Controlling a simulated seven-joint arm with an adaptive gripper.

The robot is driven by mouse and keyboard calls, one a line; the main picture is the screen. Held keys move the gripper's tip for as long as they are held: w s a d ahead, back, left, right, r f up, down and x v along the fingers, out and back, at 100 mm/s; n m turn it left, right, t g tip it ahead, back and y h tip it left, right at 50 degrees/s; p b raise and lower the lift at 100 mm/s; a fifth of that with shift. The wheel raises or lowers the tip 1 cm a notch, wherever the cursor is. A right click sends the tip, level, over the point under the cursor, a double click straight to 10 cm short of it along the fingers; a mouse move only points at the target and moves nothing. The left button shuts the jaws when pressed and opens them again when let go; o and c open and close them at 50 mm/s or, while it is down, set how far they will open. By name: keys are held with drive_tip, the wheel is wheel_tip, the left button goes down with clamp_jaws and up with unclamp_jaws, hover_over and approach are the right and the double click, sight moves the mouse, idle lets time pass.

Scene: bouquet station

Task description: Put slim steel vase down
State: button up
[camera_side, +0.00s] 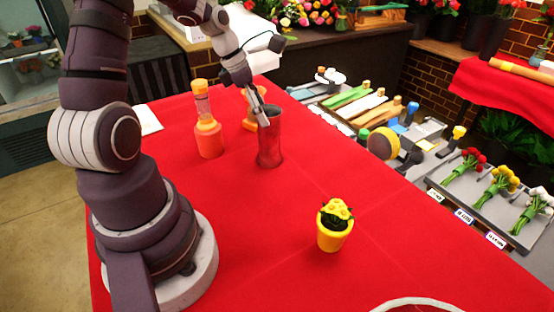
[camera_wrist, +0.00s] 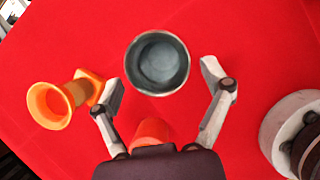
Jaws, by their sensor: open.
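The slim steel vase (camera_side: 270,140) stands upright on the red tablecloth in the side view, a tall grey cylinder with red reflections. In the wrist view I look down into its round, empty-looking mouth (camera_wrist: 158,63). My gripper (camera_side: 262,112) is at the vase's rim in the side view, tilted down from above. In the wrist view my gripper (camera_wrist: 163,78) is open, with one finger on each side of the vase and visible gaps between fingers and wall. The vase's base is hidden in the wrist view.
An orange bottle (camera_side: 208,138) stands left of the vase. A yellow pot with yellow flowers (camera_side: 335,228) stands nearer the front. Trays of tools and flowers (camera_side: 470,190) line the right. Red cloth between vase and pot is clear.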

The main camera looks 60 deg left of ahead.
drive_tip(key=v, duration=0.9)
drive_tip(key=s+d+r+m+y, duration=0.1)
drive_tip(key=s+d+m, duration=0.2)
drive_tip(key=d+m, duration=0.4)
drive_tip(key=s+d+m+t+y, duration=0.1)
drive_tip(key=s+d+m, duration=0.2)
drive_tip(key=m, duration=2.1)
drive_tip(key=d, duration=0.5)
drive_tip(key=shift+d+r+t, duration=0.25)
drive_tip(key=shift+r+t, duration=0.05)
drive_tip(key=shift+r, duration=0.1)
drive_tip(key=shift+s, duration=0.1)
